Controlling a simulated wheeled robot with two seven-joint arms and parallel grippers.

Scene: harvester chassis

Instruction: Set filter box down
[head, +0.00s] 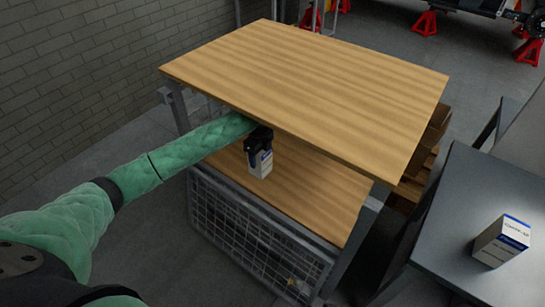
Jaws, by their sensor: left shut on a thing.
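A small white and blue filter box (261,164) is upright at the lower wooden shelf (315,192) of a workbench, under its top. My left gripper (259,147) is shut on the upper part of this box from above. I cannot tell whether the box's base touches the shelf. A second white and blue box (500,241) stands on a grey table at the right. My right gripper is not in view.
The wooden bench top (310,85) overhangs my left arm and the shelf. A wire mesh panel (255,235) is below the shelf front. The grey table (475,190) is at the right. The shelf right of the held box is clear.

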